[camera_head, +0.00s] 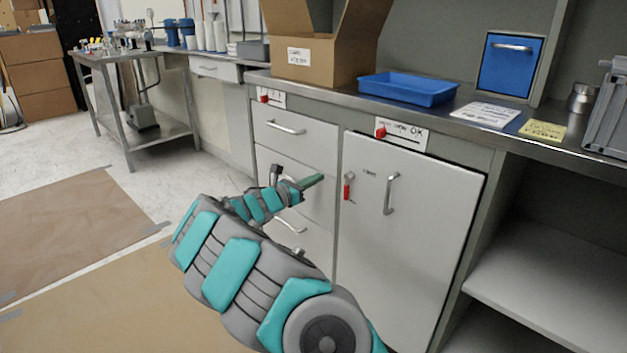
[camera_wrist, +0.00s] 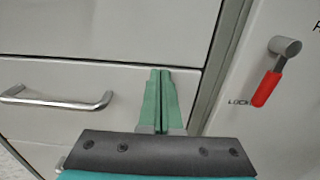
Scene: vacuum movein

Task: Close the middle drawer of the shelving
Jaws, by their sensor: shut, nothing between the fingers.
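The shelving's drawer stack stands left of a grey door. The middle drawer (camera_head: 320,207) has a plain light grey front, partly hidden behind my arm in the head view. In the wrist view the drawer front (camera_wrist: 115,82) has a metal bar handle (camera_wrist: 55,98) left of my fingers. It looks about level with its neighbours; a small gap cannot be told. My gripper (camera_head: 312,181) is shut and empty, its green fingers together. In the wrist view my gripper (camera_wrist: 163,72) points at the right part of this front, near its upper seam. Whether it touches is unclear.
The door (camera_head: 405,230) right of the drawers carries a red lever (camera_head: 347,187) and a bar handle (camera_head: 391,193). The countertop above holds a cardboard box (camera_head: 315,60) and a blue tray (camera_head: 408,90). Open floor lies to the left, with brown sheets (camera_head: 75,225).

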